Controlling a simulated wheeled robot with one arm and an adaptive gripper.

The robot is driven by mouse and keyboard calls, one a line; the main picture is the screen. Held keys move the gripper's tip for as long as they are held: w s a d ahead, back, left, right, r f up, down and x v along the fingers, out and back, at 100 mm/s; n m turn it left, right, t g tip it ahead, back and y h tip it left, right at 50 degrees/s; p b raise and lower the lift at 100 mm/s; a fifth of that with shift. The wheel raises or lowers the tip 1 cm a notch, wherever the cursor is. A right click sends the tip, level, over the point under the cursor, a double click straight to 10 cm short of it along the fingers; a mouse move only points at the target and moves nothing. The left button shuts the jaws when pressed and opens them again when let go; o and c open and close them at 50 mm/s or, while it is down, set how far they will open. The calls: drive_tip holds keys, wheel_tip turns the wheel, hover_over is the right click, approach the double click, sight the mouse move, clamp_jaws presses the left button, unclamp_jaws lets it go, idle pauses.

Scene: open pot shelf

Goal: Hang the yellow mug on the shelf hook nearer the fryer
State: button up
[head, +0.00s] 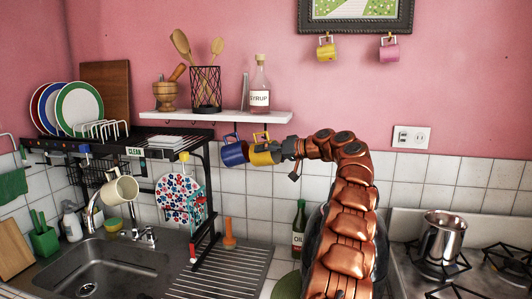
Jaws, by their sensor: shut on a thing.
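My gripper (287,148) is shut on the yellow mug (262,155), gripping it from its right side. The mug is just under the right part of the white shelf (215,116), its handle pointing up. A blue mug (235,154) is just left of it, also under the shelf with its handle up. The two mugs look close or touching; I cannot tell which. The shelf hooks are too small or covered to make out, so I cannot tell whether the yellow handle is on one. A dark rounded appliance (381,262), perhaps the fryer, is mostly hidden behind my arm.
On the shelf stand a syrup bottle (260,86), a wire utensil holder (206,90) and a mortar (166,95). A black dish rack (204,165) stands left, over the sink. Another yellow mug (326,51) and a pink mug (389,52) hang below a picture frame.

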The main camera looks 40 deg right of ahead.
drive_tip(key=shift+w+d+p, duration=0.25)
drive_tip(key=shift+d+p, duration=0.1)
drive_tip(key=shift+p, duration=0.15)
drive_tip(key=shift+w+d+f, duration=0.1)
drive_tip(key=shift+w+d+f+p, duration=0.25)
drive_tip(key=shift+d+p, duration=0.05)
drive_tip(key=shift+p, duration=0.4)
drive_tip(key=shift+f, duration=0.15)
idle(0.3)
drive_tip(key=o, duration=1.6)
drive_tip(key=shift+c, duration=0.2)
drive_tip(key=shift+d, duration=0.1)
